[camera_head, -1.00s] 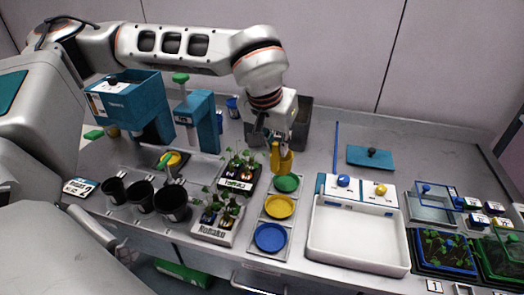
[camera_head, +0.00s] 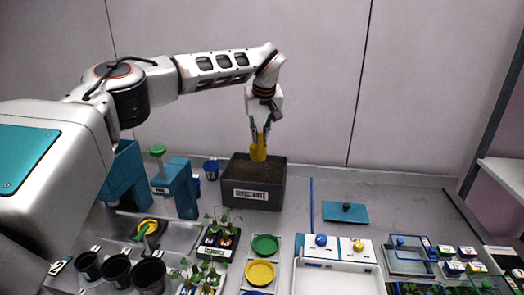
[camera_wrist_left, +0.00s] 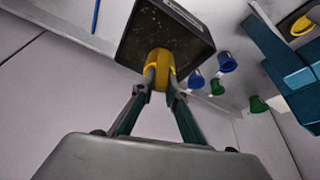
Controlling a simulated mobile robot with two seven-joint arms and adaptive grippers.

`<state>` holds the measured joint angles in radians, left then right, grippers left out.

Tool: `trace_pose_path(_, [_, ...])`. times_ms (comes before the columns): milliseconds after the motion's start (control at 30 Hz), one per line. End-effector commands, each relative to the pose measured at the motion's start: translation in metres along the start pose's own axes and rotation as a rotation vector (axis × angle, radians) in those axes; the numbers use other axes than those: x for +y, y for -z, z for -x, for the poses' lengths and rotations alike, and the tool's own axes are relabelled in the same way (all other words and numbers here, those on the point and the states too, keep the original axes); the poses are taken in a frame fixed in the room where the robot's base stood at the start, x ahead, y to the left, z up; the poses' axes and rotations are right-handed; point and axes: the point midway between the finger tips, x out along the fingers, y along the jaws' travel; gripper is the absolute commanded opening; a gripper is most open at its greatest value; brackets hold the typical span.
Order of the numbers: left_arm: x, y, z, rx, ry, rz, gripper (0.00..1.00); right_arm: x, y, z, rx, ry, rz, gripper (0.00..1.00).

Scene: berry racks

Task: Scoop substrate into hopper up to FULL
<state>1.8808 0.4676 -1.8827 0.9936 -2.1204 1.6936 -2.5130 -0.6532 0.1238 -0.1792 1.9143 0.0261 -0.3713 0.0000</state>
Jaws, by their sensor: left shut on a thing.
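My left gripper (camera_head: 260,131) points down and is shut on a yellow scoop (camera_head: 259,151). The scoop is at the dark substrate bin (camera_head: 270,196), over its back part; I cannot tell whether its lower end touches the substrate. In the left wrist view the scoop (camera_wrist_left: 160,62) sits between the fingertips, in front of the bin's brown substrate (camera_wrist_left: 163,32). The teal hopper (camera_head: 124,172) stands at the left, partly hidden behind my left arm. Its level marks cannot be read. My right gripper is not in view.
A teal stand with a green knob (camera_head: 157,150) and a blue cup (camera_head: 211,168) stand left of the bin. Black pots (camera_head: 148,277), seedling trays, colored dishes (camera_head: 265,245) and a white tray (camera_head: 337,281) lie nearer.

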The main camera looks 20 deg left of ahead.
Motion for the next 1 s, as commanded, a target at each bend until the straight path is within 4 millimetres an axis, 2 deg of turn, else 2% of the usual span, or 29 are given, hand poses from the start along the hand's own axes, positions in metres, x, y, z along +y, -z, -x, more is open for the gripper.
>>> trace_pose_path(100, [0.0,0.019,0.006,0.002,0.017,0.039,0.0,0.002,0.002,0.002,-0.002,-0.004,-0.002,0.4])
trace_pose_path(333, [-0.003,0.035,0.011,0.0,0.031,0.075,0.0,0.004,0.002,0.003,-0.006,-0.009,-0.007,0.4])
trace_pose_path(567, [-0.004,0.033,0.003,-0.003,0.034,0.077,0.0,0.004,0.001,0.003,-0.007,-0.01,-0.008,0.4])
trace_pose_path(1000, [-0.004,0.015,-0.04,-0.002,0.033,0.077,0.0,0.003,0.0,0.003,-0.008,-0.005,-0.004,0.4])
